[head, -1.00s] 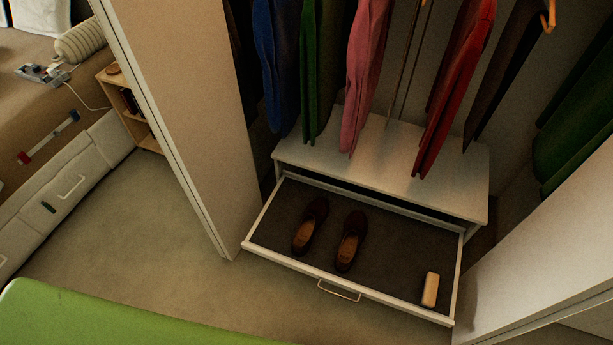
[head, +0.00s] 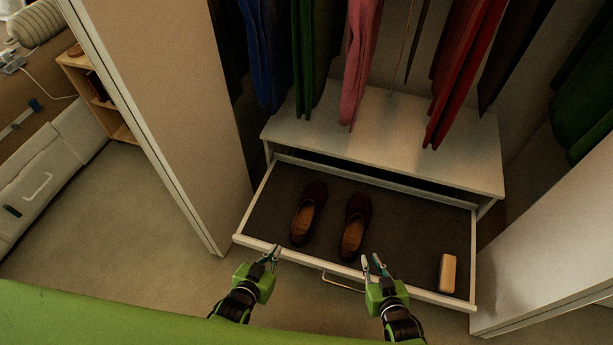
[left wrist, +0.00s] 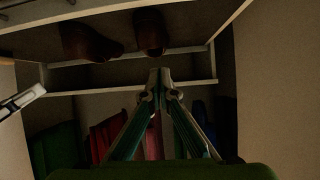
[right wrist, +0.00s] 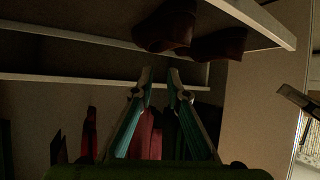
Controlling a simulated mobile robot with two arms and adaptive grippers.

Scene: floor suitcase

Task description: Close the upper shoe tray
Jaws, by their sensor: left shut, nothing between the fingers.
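The upper shoe tray (head: 255,245) is pulled out of the white wardrobe unit (head: 400,135). It has a dark base, a pale rim and a thin bar handle (head: 343,284) at its front. Two brown shoes (head: 308,215) (head: 355,228) lie in its middle. My left gripper (head: 271,255) is shut and empty by the front rim, left of the handle. My right gripper (head: 371,263) is slightly open and empty by the front rim, right of the handle. Whether either touches the rim is unclear. The shoes also show in the left wrist view (left wrist: 150,32) and right wrist view (right wrist: 167,28).
A tan block-like item (head: 447,273) lies at the tray's right end. Hanging clothes (head: 362,60) reach close above the unit's top. Wardrobe panels (head: 165,110) (head: 560,250) flank the opening. The carpet (head: 130,220) at left is clear.

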